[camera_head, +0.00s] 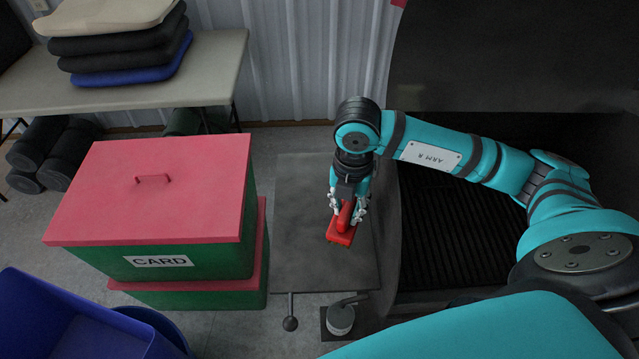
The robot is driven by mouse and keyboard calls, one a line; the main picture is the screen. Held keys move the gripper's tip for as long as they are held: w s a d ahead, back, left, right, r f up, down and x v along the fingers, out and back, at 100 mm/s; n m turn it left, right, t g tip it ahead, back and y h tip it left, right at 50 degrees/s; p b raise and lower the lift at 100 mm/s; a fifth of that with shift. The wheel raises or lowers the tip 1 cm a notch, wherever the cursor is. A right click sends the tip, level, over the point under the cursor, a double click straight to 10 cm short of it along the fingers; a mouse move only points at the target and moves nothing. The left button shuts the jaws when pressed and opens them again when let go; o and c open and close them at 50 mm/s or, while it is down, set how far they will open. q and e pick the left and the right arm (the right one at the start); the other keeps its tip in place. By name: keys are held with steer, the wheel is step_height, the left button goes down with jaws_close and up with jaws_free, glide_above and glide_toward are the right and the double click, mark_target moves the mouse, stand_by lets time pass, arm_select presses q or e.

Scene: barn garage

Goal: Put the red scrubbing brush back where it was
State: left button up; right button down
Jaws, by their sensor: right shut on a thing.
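The red scrubbing brush (341,236) is in the middle of the view, over a flat grey metal shelf (305,262). My right gripper (348,208) points down and is shut on the brush's upper part. I cannot tell whether the brush touches the shelf or hangs just above it. My left gripper is not in the view.
Left of the shelf stand stacked green boxes with a red lid (150,200), the upper one labelled CARD. A blue bin (70,318) is at lower left. A table (215,72) holds folded cushions (120,42). A dark open smoker-like chamber (450,240) lies right of the shelf.

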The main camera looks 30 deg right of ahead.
steer(key=w+f+p, duration=0.1)
steer(key=w, duration=0.4)
steer(key=w+d+f+p, duration=0.1)
steer(key=w+p, duration=0.1)
steer(key=w, duration=0.3)
steer(key=w+f+p, duration=0.1)
steer(key=w+f, duration=0.1)
steer(key=w, duration=0.3)
steer(key=shift+w+d+p, duration=0.15)
steer(key=shift+d+p, duration=0.25)
steer(key=shift+f, duration=0.45)
steer(key=shift+f, duration=0.15)
steer(key=c, duration=1.1)
jaws_free()
steer(key=shift+c, duration=0.2)
